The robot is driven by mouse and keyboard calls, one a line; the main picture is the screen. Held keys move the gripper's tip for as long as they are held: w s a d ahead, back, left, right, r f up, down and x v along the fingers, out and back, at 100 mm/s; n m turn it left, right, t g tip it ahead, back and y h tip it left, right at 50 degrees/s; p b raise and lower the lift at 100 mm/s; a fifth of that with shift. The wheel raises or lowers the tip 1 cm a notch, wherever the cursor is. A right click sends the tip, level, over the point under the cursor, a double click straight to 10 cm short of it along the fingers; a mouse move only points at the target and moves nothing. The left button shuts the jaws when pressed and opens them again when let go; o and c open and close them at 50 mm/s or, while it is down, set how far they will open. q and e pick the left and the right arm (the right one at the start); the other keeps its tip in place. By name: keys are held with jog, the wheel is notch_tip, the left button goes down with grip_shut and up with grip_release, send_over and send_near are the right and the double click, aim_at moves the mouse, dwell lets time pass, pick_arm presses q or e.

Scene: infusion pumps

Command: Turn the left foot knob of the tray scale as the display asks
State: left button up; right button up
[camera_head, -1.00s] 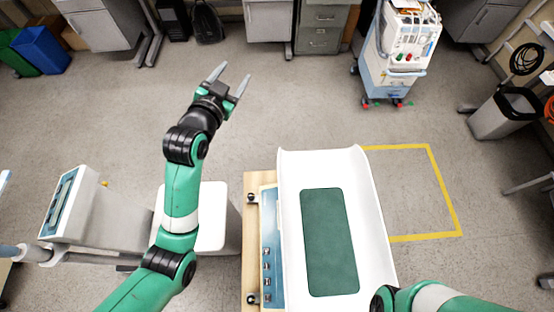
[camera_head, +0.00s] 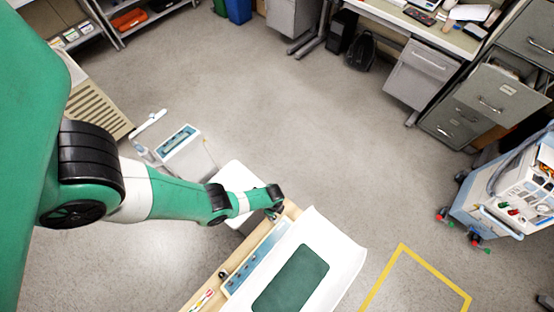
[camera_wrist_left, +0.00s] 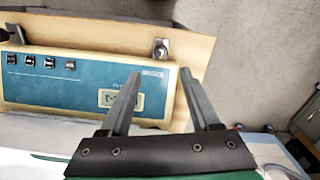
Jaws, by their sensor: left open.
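The tray scale has a white tray (camera_head: 345,258) with a green mat (camera_head: 292,280) and a blue front panel (camera_head: 252,262). The panel (camera_wrist_left: 80,88) also shows in the left wrist view, upside down, with several dark buttons and a small display (camera_wrist_left: 122,99) partly behind a finger; I cannot read it clearly. One foot knob (camera_wrist_left: 161,49) stands just beyond my fingertips, apart from them. The other foot knob (camera_wrist_left: 6,33) is at the left edge. My left gripper (camera_wrist_left: 160,73) is open and empty over the panel's end. In the head view it (camera_head: 276,212) hides the far foot.
The scale stands on a wooden board (camera_head: 210,290) with a small coloured strip on it. A device with a blue panel (camera_head: 178,140) stands behind my left arm. A wheeled medical cart (camera_head: 500,195) is at the right.

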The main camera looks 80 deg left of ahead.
aim_at(275, 217)
pick_arm(q)
notch_tip(275, 217, down, 10)
jog(key=b, duration=0.8)
jog(key=shift+f, duration=0.15)
jog(key=shift+w, duration=0.1)
grip_shut()
